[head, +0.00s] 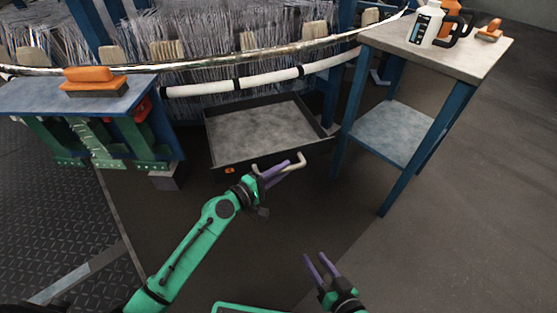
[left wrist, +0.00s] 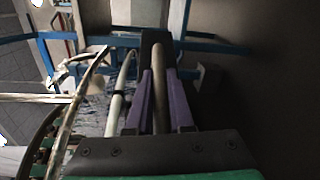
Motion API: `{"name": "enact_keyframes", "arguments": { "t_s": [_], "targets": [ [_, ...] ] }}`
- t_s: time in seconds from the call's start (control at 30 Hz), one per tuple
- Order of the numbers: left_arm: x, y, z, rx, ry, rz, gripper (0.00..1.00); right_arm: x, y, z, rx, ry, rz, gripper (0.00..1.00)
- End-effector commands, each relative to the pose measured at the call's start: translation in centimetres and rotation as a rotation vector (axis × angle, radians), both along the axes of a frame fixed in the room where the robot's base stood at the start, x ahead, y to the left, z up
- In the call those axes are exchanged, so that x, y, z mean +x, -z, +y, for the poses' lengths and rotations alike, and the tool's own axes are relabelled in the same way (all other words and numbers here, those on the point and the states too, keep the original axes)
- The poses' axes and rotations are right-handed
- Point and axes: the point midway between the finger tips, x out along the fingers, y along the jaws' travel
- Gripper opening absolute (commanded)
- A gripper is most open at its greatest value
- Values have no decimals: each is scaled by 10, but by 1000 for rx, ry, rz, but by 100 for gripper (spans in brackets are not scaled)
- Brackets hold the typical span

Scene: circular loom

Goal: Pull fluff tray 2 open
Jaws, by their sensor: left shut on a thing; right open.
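The fluff tray (head: 260,132), a dark shallow drawer with a grey floor, stands pulled out below the loom's white pipe in the head view. Its front has a small orange label (head: 229,170), too small to read. A pale bar handle (head: 299,160) sits at the front right of the tray. My left gripper (head: 282,170), with purple fingers, is shut on this handle. In the left wrist view the handle (left wrist: 158,85) runs between the two fingers (left wrist: 158,105). My right gripper (head: 316,268) is open and empty, low in the head view, apart from the tray.
A side table (head: 450,55) with bottles (head: 426,24) stands right of the tray, its blue legs close to the tray's right side. A blue bench (head: 60,95) with an orange brush (head: 95,78) stands at left. The floor (head: 270,220) in front of the tray is clear.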

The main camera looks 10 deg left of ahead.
Motion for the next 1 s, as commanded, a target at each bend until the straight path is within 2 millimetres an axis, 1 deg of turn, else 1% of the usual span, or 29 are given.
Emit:
{"name": "enact_keyframes", "arguments": {
  "t_s": [0.03, 0.2, 0.3, 0.5, 0.8, 0.83, 0.87, 0.9, 1.0],
  "targets": [
    [-8, -1, -3, 1, 1, 7, 0, 0, -8, 0, -3, -2, 3, 50],
    [-34, -1, -17, 1, 0, 7, 0, 0, -20, 0, -14, -13, 20, 50],
    [-44, 0, -22, 3, 0, 5, 0, 1, -26, 0, -17, -17, 25, 50],
    [-53, 2, -27, 2, 1, 4, 0, 1, -29, -1, -26, -21, 32, 50],
    [-55, 3, -29, 1, 6, 8, 0, 0, -27, -2, -33, -26, 32, 50],
    [-55, 3, -29, 1, 6, 8, 24, 0, -27, -2, -32, -26, 31, 50],
    [-55, 3, -29, 0, 6, 9, 35, 0, -27, -3, -32, -26, 31, 50],
    [-55, 3, -29, 0, 6, 9, 50, 0, -27, -2, -32, -26, 31, 50],
    [-54, 2, -29, 1, 5, 6, 50, 0, -27, -2, -31, -26, 30, 50]
  ]
}}
